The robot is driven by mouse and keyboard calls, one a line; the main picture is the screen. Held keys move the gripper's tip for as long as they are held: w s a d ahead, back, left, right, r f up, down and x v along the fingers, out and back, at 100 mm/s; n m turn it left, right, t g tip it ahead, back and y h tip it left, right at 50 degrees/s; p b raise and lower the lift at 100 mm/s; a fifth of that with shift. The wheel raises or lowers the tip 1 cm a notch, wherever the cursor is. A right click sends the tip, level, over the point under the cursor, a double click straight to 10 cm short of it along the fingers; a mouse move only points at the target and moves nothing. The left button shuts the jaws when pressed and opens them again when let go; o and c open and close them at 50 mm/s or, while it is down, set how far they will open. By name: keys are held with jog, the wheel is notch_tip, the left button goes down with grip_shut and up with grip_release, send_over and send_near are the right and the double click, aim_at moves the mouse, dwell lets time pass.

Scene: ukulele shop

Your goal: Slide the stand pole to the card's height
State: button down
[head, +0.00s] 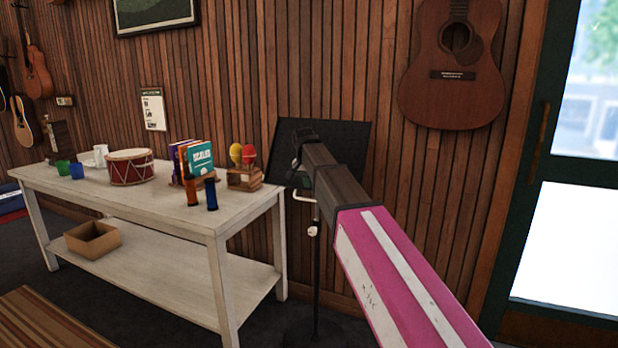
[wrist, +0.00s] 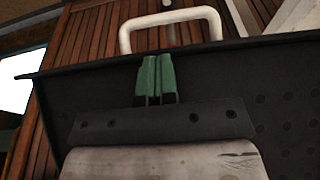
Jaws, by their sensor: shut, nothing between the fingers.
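The music stand has a perforated black desk (head: 345,145) in front of the plank wall, and a thin dark pole (head: 316,275) below it. A white bent handle (head: 303,197) and a white knob (head: 313,231) sit on the pole under the desk. My gripper (head: 302,140) is in front of the desk, its tips hard to make out there. In the wrist view its green fingers (wrist: 157,76) are together and empty, close to the desk (wrist: 285,110); a white loop handle (wrist: 172,20) lies beyond them. Contact is unclear. A small printed card (head: 153,109) hangs on the wall.
A white table (head: 130,198) stands left of the stand, holding a red drum (head: 129,167), books (head: 195,160) and maracas (head: 243,165). A cardboard box (head: 92,239) is on its lower shelf. A guitar (head: 452,65) hangs right, beside a glass door (head: 570,245).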

aim_at(308, 199)
notch_tip(308, 199, down, 9)
jog(key=shift+s+f, duration=0.15)
jog(key=shift+f, duration=0.05)
jog(key=shift+f, duration=0.1)
